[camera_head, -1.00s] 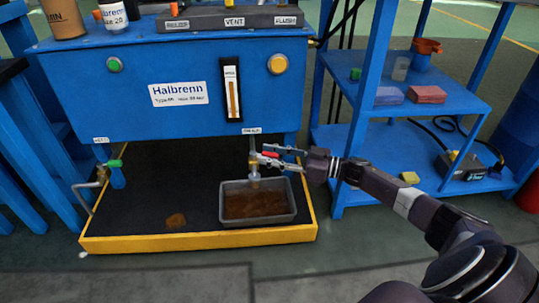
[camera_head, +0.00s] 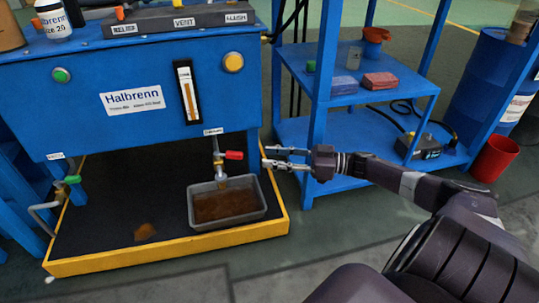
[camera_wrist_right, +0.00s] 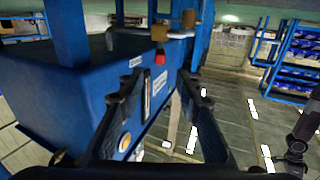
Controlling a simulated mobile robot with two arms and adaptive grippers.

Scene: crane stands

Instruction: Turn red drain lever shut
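The red drain lever (camera_head: 234,155) sits on a brass valve (camera_head: 218,160) under the blue Halbrenn tank (camera_head: 90,100). It points right, roughly level, across the vertical pipe. My right gripper (camera_head: 266,157) is open and empty just right of the lever's end, with a gap between them. In the right wrist view the red lever (camera_wrist_right: 160,58) shows beyond and between the spread fingertips of my right gripper (camera_wrist_right: 160,76). A grey pan (camera_head: 258,212) with brown liquid stands below the valve. My left gripper is not in view.
A yellow-edged drip tray (camera_head: 100,262) lies under the tank. A green-handled valve (camera_head: 72,180) is at its left. A blue shelf (camera_head: 400,90) stands behind my right arm, with a red bucket (camera_head: 495,158) on the floor beyond.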

